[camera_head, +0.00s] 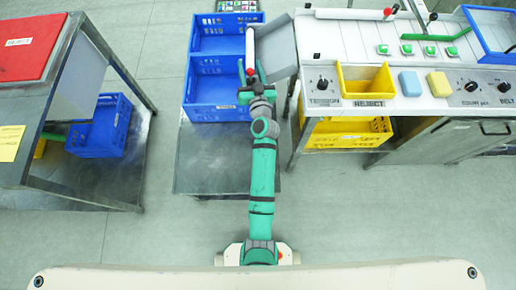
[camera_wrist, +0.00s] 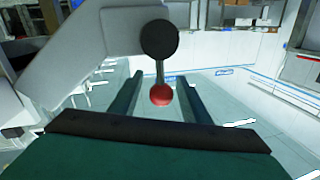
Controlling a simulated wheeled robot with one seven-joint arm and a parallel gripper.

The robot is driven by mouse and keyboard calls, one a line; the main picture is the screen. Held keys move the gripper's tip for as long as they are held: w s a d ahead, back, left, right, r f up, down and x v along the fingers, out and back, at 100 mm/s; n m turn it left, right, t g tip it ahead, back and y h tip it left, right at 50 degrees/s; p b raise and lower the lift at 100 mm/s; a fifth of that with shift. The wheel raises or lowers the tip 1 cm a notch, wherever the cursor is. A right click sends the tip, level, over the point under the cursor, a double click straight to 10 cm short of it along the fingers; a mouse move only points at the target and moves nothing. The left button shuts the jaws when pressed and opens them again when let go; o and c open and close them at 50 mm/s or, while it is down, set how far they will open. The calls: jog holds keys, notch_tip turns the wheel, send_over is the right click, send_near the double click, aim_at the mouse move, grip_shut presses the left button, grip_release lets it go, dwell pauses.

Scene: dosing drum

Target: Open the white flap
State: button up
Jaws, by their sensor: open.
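The white flap (camera_head: 250,45) shows in the head view as a narrow white strip between the blue crates and a grey sloped chute. A red ball knob (camera_head: 250,72) sits at its near end. In the wrist view, the red knob (camera_wrist: 160,95) hangs on a short dark rod from a black round hub (camera_wrist: 159,39), in front of a pale grey panel. My gripper (camera_head: 250,84) is at the knob. In the wrist view its two fingers (camera_wrist: 160,80) are apart, one on each side of the knob. I cannot tell whether either finger touches it.
Blue crates (camera_head: 190,96) stand left of the flap. The grey chute (camera_head: 277,48) slopes beside it on the right. The white bench (camera_head: 430,90) on the right carries a yellow reject bin (camera_head: 366,96), knobs and green buttons. A steel table (camera_head: 25,120) stands at the left; floor between is free.

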jog(key=s, duration=0.2)
jog(key=s+d, duration=0.1)
jog(key=s, duration=0.5)
jog(key=shift+s+d, duration=0.25)
jog(key=s+d+f+h, duration=0.1)
jog(key=s+f, duration=0.2)
jog(key=s, duration=0.7)
jog(key=s+d+f+m+g+h, duration=0.1)
jog(key=s+f+h, duration=0.1)
jog(key=s, duration=0.9)
jog(key=shift+f+g, duration=0.3)
jog(key=shift+f, duration=0.35)
